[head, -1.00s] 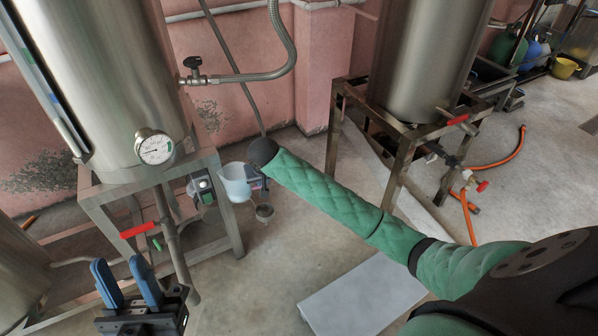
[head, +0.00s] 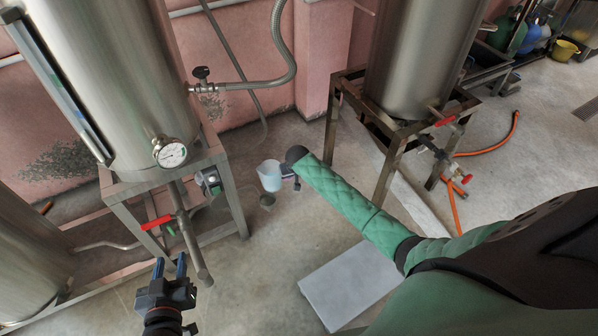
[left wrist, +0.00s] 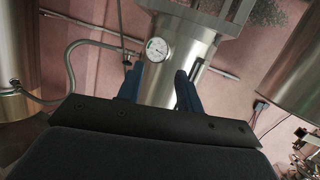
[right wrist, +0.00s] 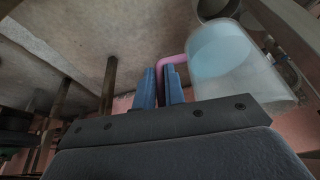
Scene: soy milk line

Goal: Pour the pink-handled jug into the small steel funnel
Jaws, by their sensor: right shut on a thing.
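The pale translucent jug (head: 269,176) is held above the floor at the end of my right arm. Its pink handle (right wrist: 170,66) sits between the fingers of my right gripper (right wrist: 163,84), and the jug body (right wrist: 240,65) is beside them. In the head view my right gripper (head: 294,183) is mostly hidden behind the sleeve. A small dark round thing, apparently the steel funnel (head: 267,199), shows just below the jug. I cannot tell the gap or the jug's exact tilt. My left gripper (head: 171,271) is open and empty; its fingers are apart in the left wrist view (left wrist: 158,90).
A steel tank with a gauge (head: 172,153) and red-handled valve (head: 157,222) stands on a frame at left. Another tank (head: 420,60) stands on a brown frame (head: 384,172) at right. A grey slab (head: 355,283) lies on the floor. Orange hose (head: 488,150) lies farther right.

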